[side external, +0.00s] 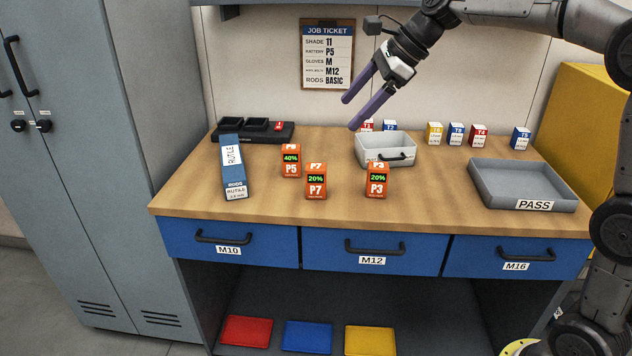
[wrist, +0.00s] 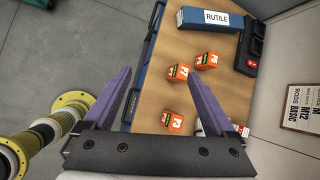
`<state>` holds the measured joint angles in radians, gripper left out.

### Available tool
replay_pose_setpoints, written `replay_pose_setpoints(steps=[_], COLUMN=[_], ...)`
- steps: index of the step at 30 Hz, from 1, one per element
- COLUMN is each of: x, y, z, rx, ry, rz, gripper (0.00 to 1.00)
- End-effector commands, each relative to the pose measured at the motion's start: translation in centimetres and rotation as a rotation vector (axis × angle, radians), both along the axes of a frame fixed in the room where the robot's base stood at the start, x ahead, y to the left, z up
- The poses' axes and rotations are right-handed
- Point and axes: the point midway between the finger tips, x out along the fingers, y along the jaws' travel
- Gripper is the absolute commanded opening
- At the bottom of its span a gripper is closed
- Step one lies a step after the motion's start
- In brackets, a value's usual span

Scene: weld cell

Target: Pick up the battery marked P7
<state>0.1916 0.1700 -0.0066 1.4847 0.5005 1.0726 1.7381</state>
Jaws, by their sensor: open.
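The battery marked P7 (side external: 316,182) is an orange block with a green 20% display, standing upright on the wooden bench, front of centre. It also shows in the wrist view (wrist: 178,72), beyond my fingertips. The orange battery marked P5 (side external: 291,161), with a 40% display, stands just behind and left of it. The orange battery marked P3 (side external: 377,181), with a 20% display, stands to its right. My gripper (side external: 357,112) has two purple fingers, spread open and empty. It hangs above the back of the bench, well above and behind the batteries.
A blue RUTILE rod box (side external: 235,170) lies left of the batteries. A light grey bin (side external: 386,151) stands behind P3, and a grey PASS tray (side external: 490,198) is at right. Small labelled boxes (side external: 456,134) line the back. A black charger (side external: 255,133) sits at back left.

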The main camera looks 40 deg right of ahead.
Motion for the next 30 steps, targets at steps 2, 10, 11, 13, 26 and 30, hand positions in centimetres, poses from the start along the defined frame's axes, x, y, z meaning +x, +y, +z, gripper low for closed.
replay_pose_setpoints(steps=[2,10,11,13,26,30], x=[3.3,9.5,9.6,9.7,11.9,12.7], y=[-1.5,-6.2,-6.6,-7.2,-5.6,-4.9], z=[-2.2,-10.2,-11.1,-12.7,-18.7,-20.2], rx=[0.062,0.151,0.154,0.159,0.163,0.163], ry=[0.050,0.159,0.171,0.198,0.220,0.217], rz=[-0.069,-0.171,-0.177,-0.186,-0.196,-0.197], gripper=[0.90,0.90,0.90,0.90,0.90,0.90])
